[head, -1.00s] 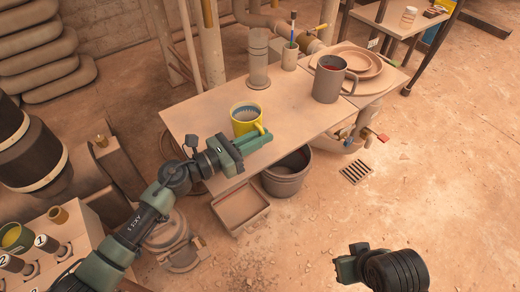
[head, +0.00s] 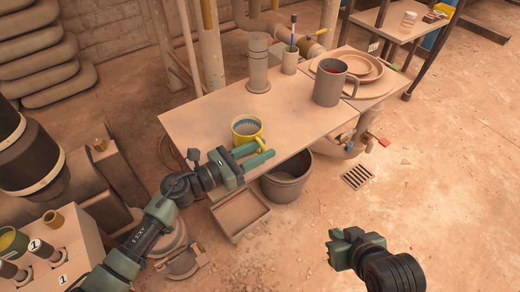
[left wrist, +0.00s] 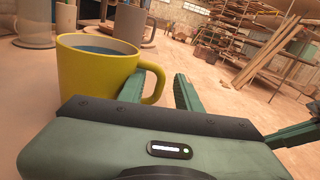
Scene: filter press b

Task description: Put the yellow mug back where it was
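The yellow mug (head: 244,133) stands upright near the front edge of the table (head: 205,118), with something blue-grey inside. Its handle points toward the front right. My left gripper (head: 257,157) is at the table's front edge on the handle side, with its fingers spread apart. In the left wrist view the yellow mug (left wrist: 95,78) fills the left, and its handle is close beside the nearer finger; I cannot tell if they touch. My right gripper (head: 336,246) hangs over the floor at lower right, away from the table; its finger gap is unclear.
A grey mug (head: 329,85) and stacked plates (head: 352,68) stand at the table's right. A clear cylinder (head: 258,65) and a cup with a brush (head: 290,62) stand at the back. A bucket (head: 287,178) and a tray (head: 240,213) are below the front edge.

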